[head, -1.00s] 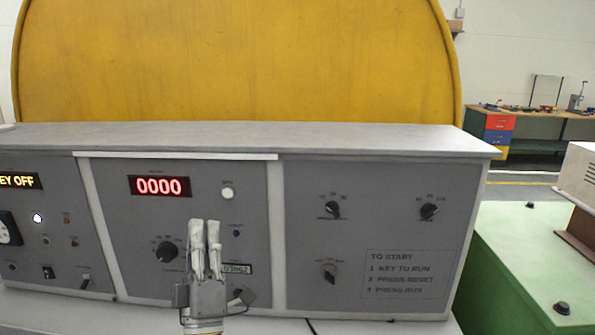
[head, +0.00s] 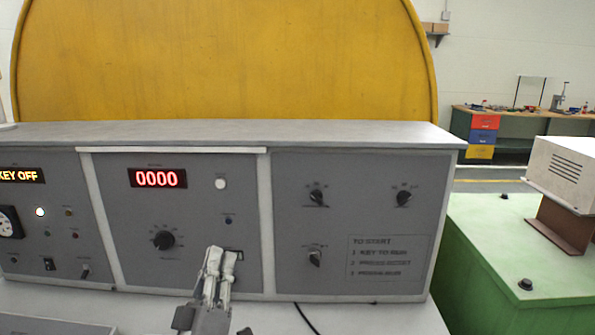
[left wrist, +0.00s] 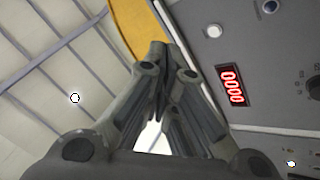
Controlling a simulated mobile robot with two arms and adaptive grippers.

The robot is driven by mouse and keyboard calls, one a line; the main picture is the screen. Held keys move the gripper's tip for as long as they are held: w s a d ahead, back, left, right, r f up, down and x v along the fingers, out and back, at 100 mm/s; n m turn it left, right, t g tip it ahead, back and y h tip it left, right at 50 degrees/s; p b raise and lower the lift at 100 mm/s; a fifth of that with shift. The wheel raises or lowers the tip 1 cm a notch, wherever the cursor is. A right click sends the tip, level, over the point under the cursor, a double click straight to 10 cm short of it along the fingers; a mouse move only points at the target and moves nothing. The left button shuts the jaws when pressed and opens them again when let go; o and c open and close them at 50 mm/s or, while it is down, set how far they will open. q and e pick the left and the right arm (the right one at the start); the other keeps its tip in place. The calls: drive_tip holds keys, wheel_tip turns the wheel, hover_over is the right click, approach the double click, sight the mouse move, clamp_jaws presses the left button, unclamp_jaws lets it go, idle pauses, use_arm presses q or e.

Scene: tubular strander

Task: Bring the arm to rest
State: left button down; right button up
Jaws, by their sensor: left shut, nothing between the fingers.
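My left gripper (head: 221,258) is in front of the middle panel of the grey control console (head: 110,215), low and right of centre on that panel. Its fingers are together and hold nothing. In the left wrist view the gripper (left wrist: 160,50) points up past the console face, with its fingertips close together. The red display (head: 157,178) reads 0000 and also shows in the left wrist view (left wrist: 231,86). My right gripper is not in view.
A large yellow round guard (head: 220,60) stands behind the console. A green machine base (head: 510,250) with a vented box (head: 560,172) is at the right. A workbench with coloured drawers (head: 482,137) is at the back right. A dark cable (head: 306,319) lies before the console.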

use_arm(q)
drive_tip(key=s+d+f+m+g+h, duration=0.1)
drive_tip(key=s+f+m+g, duration=0.4)
drive_tip(key=f, duration=0.6)
drive_tip(key=s+d+f+m+g+h, duration=0.1)
drive_tip(key=s+d+f+m+g, duration=0.15)
drive_tip(key=s+f+g, duration=0.65)
drive_tip(key=s+a+f+m+g+y, duration=0.1)
drive_tip(key=s+a+f+g+y, duration=0.1)
drive_tip(key=s+a+f+g, duration=0.45)
drive_tip(key=s+a+f+m+g+y, duration=0.1)
drive_tip(key=s+a+f+y, duration=0.25)
drive_tip(key=s+f, duration=0.75)
drive_tip(key=f, duration=2.1)
drive_tip(key=s+a+f+g, duration=0.2)
drive_tip(key=s+f, duration=1.4)
drive_tip(key=s, duration=0.1)
drive_tip(key=shift+s+a+f, duration=0.15)
drive_tip(key=shift+a+f, duration=0.15)
drive_tip(key=shift+a, duration=0.1)
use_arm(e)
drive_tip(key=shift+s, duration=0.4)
